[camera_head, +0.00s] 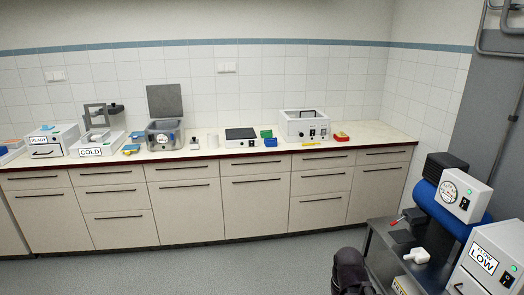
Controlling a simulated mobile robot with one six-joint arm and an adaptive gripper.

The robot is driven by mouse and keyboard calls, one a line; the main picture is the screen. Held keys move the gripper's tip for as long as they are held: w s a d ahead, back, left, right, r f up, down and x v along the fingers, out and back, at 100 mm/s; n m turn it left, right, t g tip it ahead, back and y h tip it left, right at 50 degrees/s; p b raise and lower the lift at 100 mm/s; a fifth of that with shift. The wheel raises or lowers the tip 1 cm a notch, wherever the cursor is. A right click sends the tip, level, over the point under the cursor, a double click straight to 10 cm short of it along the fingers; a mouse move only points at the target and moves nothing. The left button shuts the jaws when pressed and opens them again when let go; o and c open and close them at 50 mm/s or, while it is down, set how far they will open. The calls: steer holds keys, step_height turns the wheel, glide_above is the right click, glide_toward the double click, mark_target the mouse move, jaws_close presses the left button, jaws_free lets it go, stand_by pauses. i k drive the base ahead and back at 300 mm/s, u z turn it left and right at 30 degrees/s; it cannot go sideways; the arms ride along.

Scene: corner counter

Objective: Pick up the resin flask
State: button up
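I cannot make out for certain which thing is the resin flask. A small white object with a short neck (418,256) lies on the dark side bench (380,240) at the lower right; it is too small to name surely. A small white cylinder (212,141) stands on the long counter (225,152), between the grey open-lidded box and the flat dark-topped device. A dark part at the bottom edge, right of centre, looks like my own arm. My gripper's fingers do not show.
The counter carries a COLD-labelled box (90,151), a grey open-lidded box (164,135), a dark-topped device (241,135) and a white bath (305,126). A blue cylinder machine with a gauge (450,200) and a LOW-labelled box (490,262) stand right. Floor before the drawers is clear.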

mark_target(194, 145)
steer(key=u, duration=0.35)
steer(key=i, duration=1.5)
steer(key=u, duration=0.55)
steer(key=i, duration=2.1)
steer(key=u, duration=0.2)
